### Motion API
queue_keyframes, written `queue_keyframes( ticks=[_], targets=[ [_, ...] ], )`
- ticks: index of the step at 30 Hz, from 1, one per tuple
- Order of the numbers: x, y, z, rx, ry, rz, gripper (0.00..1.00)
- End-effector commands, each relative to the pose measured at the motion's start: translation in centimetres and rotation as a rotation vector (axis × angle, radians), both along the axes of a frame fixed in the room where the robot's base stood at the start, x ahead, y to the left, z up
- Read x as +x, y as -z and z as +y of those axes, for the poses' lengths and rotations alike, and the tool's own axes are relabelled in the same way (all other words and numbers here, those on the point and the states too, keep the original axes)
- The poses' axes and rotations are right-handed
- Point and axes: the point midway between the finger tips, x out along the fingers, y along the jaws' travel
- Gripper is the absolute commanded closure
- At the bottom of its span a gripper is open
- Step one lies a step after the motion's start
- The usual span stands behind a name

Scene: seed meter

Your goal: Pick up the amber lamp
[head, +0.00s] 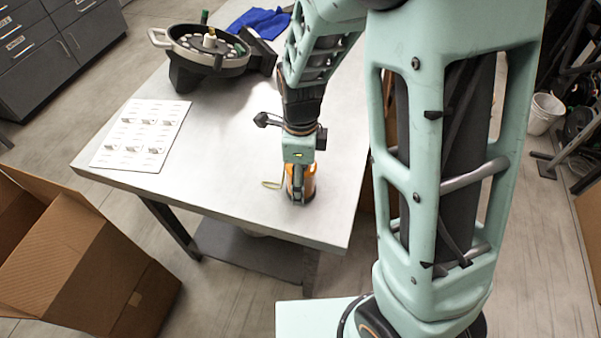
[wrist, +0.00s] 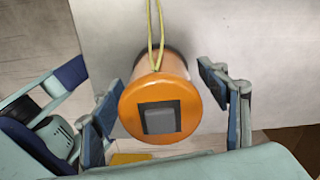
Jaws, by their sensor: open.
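The amber lamp (head: 309,184) stands on the white table near its front edge. In the wrist view the lamp (wrist: 148,88) is an orange cylinder with a grey square button on its end and a yellow cord loop at the top. My gripper (head: 298,195) is lowered over the lamp and hides part of it. In the wrist view its two blue-padded fingers (wrist: 165,100) are open, one on each side of the lamp. Gaps show between the lamp and the right finger; at the left finger I cannot tell whether they touch.
A round seed meter (head: 207,45) stands at the back left of the table (head: 225,150), with a blue cloth (head: 260,22) behind it. A white sheet with small clips (head: 140,135) lies at the left edge. An open cardboard box (head: 80,260) is on the floor at left. The table's middle is clear.

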Motion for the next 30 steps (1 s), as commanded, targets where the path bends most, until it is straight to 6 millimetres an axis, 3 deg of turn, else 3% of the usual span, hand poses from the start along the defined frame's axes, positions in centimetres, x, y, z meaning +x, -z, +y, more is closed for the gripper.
queue_keyframes(
  ticks=[6, 18, 30],
  targets=[
    [0.02, 0.07, 0.01, 0.000, 0.000, -0.001, 0.32],
    [0.02, 0.04, 0.01, 0.000, 0.000, -0.001, 0.76],
    [0.20, -0.54, -0.16, 0.001, 0.001, -0.002, 0.76]
  ],
)
